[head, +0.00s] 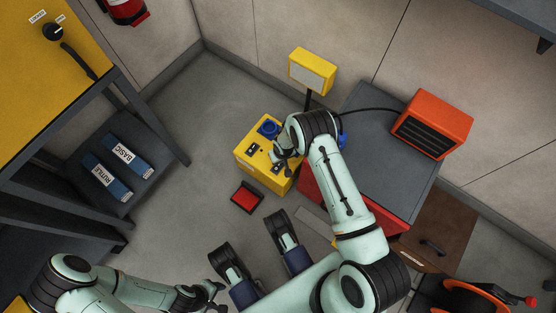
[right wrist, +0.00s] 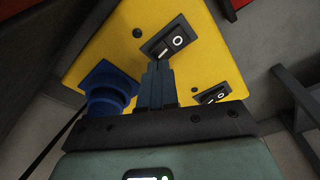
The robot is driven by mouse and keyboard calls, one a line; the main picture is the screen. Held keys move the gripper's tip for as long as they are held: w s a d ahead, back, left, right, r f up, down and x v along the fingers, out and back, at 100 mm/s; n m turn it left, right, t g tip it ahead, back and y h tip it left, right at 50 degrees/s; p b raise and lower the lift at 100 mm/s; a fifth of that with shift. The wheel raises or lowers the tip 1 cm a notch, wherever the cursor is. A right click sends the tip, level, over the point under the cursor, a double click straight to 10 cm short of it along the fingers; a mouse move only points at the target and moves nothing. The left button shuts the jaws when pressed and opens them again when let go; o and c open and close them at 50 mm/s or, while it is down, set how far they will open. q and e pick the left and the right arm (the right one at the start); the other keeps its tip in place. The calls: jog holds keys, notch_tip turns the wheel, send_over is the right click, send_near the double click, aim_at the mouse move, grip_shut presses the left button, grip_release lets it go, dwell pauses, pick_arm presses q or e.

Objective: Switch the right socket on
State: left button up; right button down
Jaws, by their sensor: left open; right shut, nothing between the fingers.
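The yellow socket box (head: 244,157) stands on the floor beside a grey-topped cabinet. One blue socket (head: 269,128) shows at its far left, with two black switches near its front. My right gripper (head: 282,150) is over the box and hides part of its top. In the right wrist view its shut, empty fingers (right wrist: 156,83) point at the right socket's switch (right wrist: 164,44), with their tips close below it; I cannot tell if they touch. The blue right socket (right wrist: 106,90) is beside the fingers. The other switch (right wrist: 212,94) is to the right. My left gripper (head: 205,292) is open, low in the head view.
The grey-topped cabinet (head: 385,150) carries an orange unit (head: 432,123) with a black cable. A yellow-framed panel (head: 312,72) stands behind the box. A red pad (head: 247,197) lies on the floor in front. A dark bench with blue packs (head: 128,155) is at the left.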

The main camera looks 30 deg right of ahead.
jog(key=shift+f, duration=1.05)
dwell(0.5)
jog(key=shift+r+p, duration=2.4)
jog(key=shift+r, duration=1.15)
pick_arm(q)
jog(key=r, duration=0.4)
jog(key=shift+s, duration=0.3)
